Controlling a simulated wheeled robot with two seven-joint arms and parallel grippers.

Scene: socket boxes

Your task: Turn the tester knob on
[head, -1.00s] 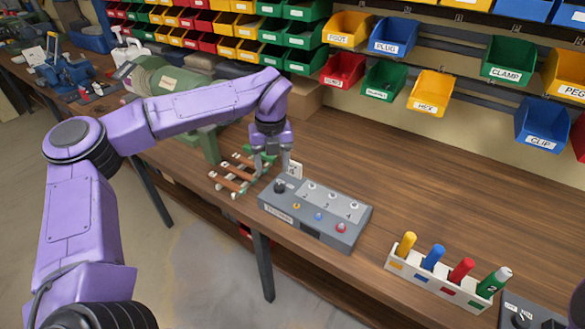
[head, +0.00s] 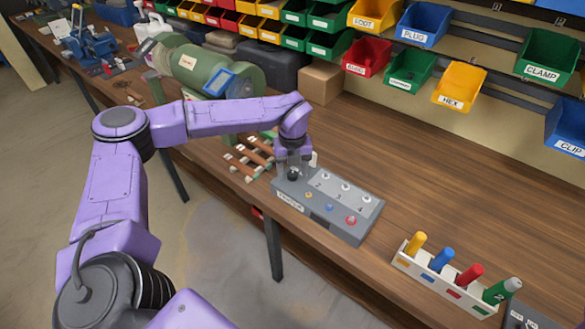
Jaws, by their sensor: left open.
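The tester (head: 330,215) is a grey box near the front edge of the wooden bench, with numbered sockets 2, 3 and 4 in view on its top and small yellow, blue and red parts along its front. Its dark knob (head: 293,174) is at the left end of the top. My left gripper (head: 292,172) points down over the knob, with its fingers open around or just above it; I cannot tell whether they touch it. The gripper and wrist hide the area of the first socket. My right gripper is not in view.
A white holder (head: 408,264) with yellow, blue, red and green cylinders stands to the right. A small rack (head: 247,158) with brown rods lies just left of the tester. A green machine (head: 200,70) and a cardboard box (head: 321,83) stand behind.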

